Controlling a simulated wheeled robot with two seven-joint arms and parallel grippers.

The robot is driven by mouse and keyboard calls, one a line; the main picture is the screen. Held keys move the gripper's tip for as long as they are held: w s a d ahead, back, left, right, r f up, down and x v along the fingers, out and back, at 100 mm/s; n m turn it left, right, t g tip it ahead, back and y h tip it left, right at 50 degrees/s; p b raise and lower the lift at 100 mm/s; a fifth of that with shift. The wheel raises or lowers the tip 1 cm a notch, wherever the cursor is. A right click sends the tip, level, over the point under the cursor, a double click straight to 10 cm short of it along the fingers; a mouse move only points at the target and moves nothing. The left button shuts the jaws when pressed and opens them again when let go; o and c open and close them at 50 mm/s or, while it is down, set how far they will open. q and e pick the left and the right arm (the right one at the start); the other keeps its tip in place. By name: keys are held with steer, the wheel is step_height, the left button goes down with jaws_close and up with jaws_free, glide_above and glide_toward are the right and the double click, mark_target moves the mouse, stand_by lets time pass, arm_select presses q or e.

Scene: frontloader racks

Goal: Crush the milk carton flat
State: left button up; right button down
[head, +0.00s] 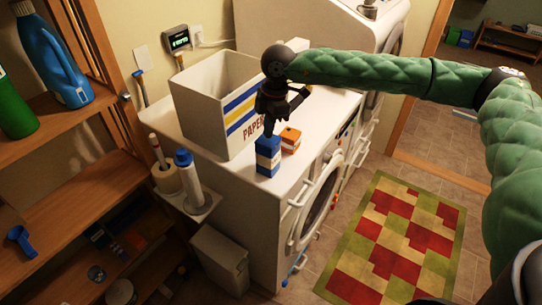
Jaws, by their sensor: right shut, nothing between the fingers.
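A small blue and white carton (268,157), which looks like the milk carton, stands upright on top of the white washing machine, near its front edge. My right gripper (269,127) points down directly above the carton with its fingers shut and empty. The fingertips are at or very close to the carton's top; I cannot tell whether they touch. The carton looks short and box-shaped, not flat. My left gripper is not in view.
An orange and white box (290,139) sits just right of the carton. A large white paper bin (205,110) stands behind it on the left. Wooden shelves (70,190) with bottles fill the left side. A checkered rug (400,235) lies on the floor at right.

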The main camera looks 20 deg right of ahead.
mark_target(269, 144)
steer(key=shift+f+b, duration=0.45)
steer(key=shift+f, duration=0.15)
steer(key=shift+f+b, duration=0.95)
steer(key=shift+f, duration=0.4)
steer(key=shift+f+b, duration=1.05)
steer(key=shift+f, duration=0.2)
steer(key=shift+f+b, duration=0.5)
steer(key=shift+b, duration=0.05)
steer(key=shift+r+p, duration=0.8)
steer(key=shift+r, duration=2.8)
